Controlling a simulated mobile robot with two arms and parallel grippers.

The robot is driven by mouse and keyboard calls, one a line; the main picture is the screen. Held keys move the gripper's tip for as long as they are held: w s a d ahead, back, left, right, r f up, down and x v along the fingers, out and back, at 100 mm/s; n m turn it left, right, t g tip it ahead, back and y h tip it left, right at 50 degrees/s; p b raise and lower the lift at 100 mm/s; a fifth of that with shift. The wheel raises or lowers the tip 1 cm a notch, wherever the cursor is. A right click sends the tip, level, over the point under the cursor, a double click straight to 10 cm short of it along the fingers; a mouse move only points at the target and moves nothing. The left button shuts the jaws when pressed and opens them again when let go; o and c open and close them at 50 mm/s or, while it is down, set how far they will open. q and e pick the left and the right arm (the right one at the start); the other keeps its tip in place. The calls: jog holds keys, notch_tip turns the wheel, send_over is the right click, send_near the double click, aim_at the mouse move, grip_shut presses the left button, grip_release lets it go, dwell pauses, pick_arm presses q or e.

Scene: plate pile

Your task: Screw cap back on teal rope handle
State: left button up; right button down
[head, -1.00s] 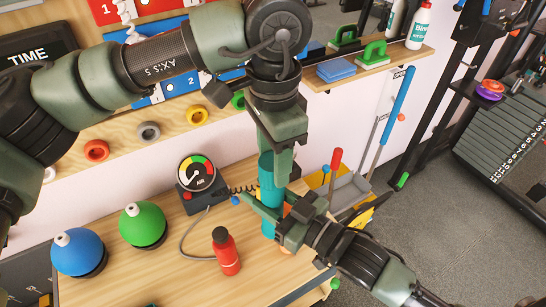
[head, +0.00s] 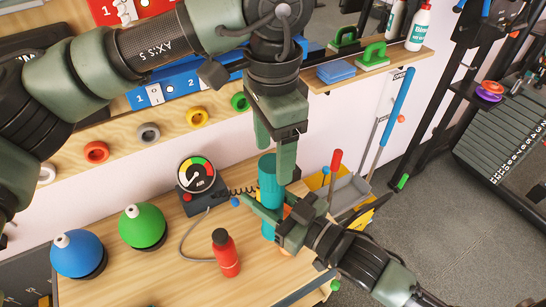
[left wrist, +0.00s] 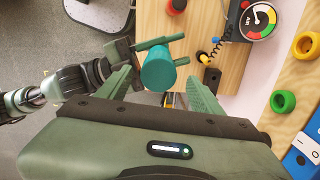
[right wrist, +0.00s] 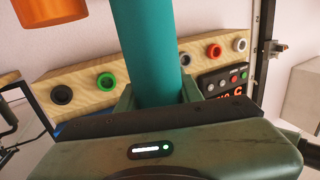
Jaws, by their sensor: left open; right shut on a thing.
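The teal rope handle (head: 268,222) stands upright above the wooden table in the head view. Its upper end looks like a teal cap (head: 267,172), seated on top with no visible gap. My right gripper (head: 267,207) is shut around the handle below this cap. My left gripper (head: 274,163) is open and points down at the top end, one finger on each side, apparently not touching it. The left wrist view shows the round teal end (left wrist: 158,73) between the open fingers. In the right wrist view the handle (right wrist: 150,50) rises between the right fingers.
A red bottle (head: 226,253), a gauge (head: 197,174), a blue dome (head: 77,253) and a green dome (head: 143,226) stand on the table left of the handle. A grey bin (head: 345,192) with tools is behind right. A shelf with coloured rings (head: 195,117) runs behind.

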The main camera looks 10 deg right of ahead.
pick_arm(q)
notch_tip(320, 180, up, 2)
jog(key=shift+r, duration=0.1)
jog(key=shift+c, duration=0.3)
